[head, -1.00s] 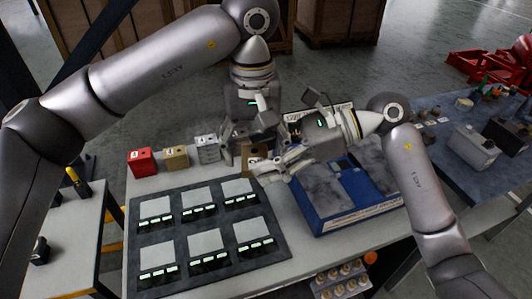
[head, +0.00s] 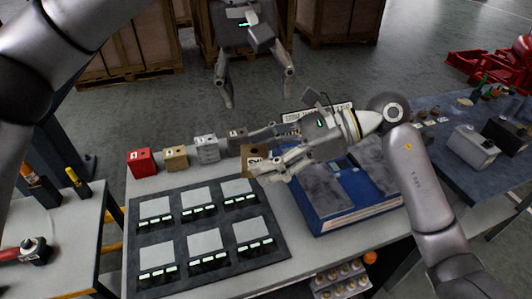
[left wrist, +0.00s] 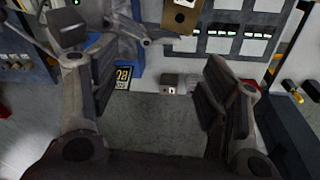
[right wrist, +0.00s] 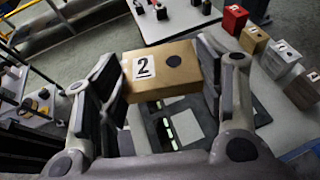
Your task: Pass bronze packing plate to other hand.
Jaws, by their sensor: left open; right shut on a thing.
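The bronze packing plate (head: 254,160) is a flat gold-brown block with a dark hole. In the right wrist view it shows a white "2" label (right wrist: 145,67). My right gripper (head: 268,172) is shut on it and holds it above the bench, near the dark mat. The plate also shows at the top of the left wrist view (left wrist: 180,17), beyond the fingers. My left gripper (head: 258,98) is open and empty, higher up and farther back, apart from the plate.
A blue case (head: 315,213) lies right of the mat. Wooden crates (head: 335,28) stand behind.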

